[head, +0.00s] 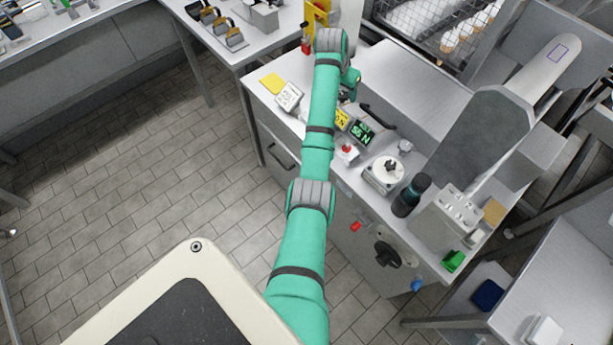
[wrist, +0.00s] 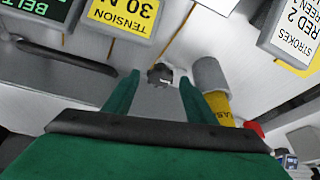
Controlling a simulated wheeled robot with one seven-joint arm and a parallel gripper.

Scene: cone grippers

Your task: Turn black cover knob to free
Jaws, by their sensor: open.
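A small dark knob (wrist: 160,74) stands on a pale surface in the wrist view, between and beyond my fingertips. My gripper (wrist: 158,88) is open there, with one green finger on each side of the knob and a gap visible around it. I cannot tell how the knob is turned, or whether it is at its free setting. In the head view my arm reaches to the far part of the bench, and the knob between the fingers is hidden. A larger black rotary knob (head: 388,254) shows on the front of the bench cabinet, well away from my gripper.
In the wrist view a grey cylinder (wrist: 211,74) and a yellow-labelled container (wrist: 219,106) stand close to the right finger. A yellow tension display (wrist: 122,16) is at the upper left.

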